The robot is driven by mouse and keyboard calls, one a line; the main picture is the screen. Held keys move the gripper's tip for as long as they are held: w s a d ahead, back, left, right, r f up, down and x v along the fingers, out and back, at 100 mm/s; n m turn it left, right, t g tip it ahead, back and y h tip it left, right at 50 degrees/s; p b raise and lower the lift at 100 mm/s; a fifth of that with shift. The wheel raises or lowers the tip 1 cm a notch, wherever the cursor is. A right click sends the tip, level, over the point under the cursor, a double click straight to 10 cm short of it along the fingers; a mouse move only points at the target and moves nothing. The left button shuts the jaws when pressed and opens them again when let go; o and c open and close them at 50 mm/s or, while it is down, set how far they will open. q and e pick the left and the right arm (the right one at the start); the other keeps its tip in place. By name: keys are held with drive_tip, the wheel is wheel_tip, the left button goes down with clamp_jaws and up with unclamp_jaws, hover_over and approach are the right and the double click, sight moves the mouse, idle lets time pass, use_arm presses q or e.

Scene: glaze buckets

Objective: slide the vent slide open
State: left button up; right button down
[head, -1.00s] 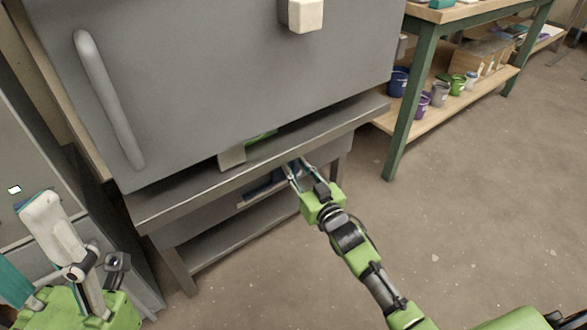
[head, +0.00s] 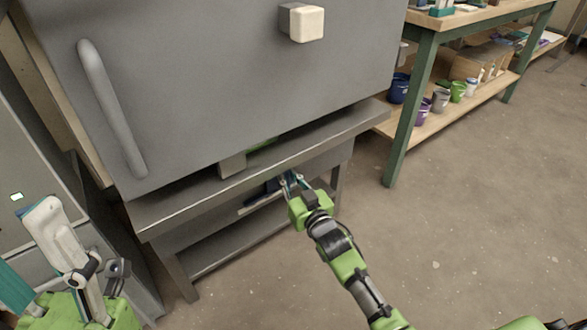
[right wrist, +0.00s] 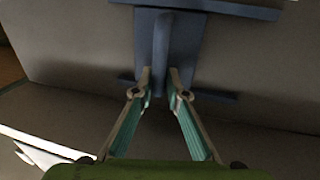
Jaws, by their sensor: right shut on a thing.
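The vent slide (head: 259,191) is a blue piece below the grey kiln, under the stand's top, and is partly hidden in the head view. In the right wrist view it is a blue plate with an upright fin-like handle (right wrist: 161,40) between two blue rails. My right gripper (head: 288,180) is shut on that handle, with one fingertip on each side, as the right wrist view shows (right wrist: 160,82). How far the slide stands open I cannot tell. My left gripper (head: 30,245) is at the lower left, its fingers apart and empty, away from the slide.
The kiln (head: 220,90) with its bar handle (head: 112,108) stands on a grey metal stand (head: 300,153). A green-legged bench (head: 410,110) at the right holds several buckets on its lower shelf. A grey cabinet (head: 30,150) is at the left. The floor at right is clear.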

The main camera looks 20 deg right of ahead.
sight(270, 184)
drive_tip(key=a, duration=0.1)
drive_tip(key=s+a, duration=0.1)
drive_tip(key=a, duration=0.1)
drive_tip(key=s+a+p, duration=0.1)
drive_tip(key=a, duration=0.1)
drive_tip(key=c, duration=2.1)
unclamp_jaws()
drive_tip(key=s+d, duration=0.1)
drive_tip(key=s, duration=1.1)
drive_tip(key=shift+d, duration=0.4)
drive_tip(key=shift+w, duration=0.1)
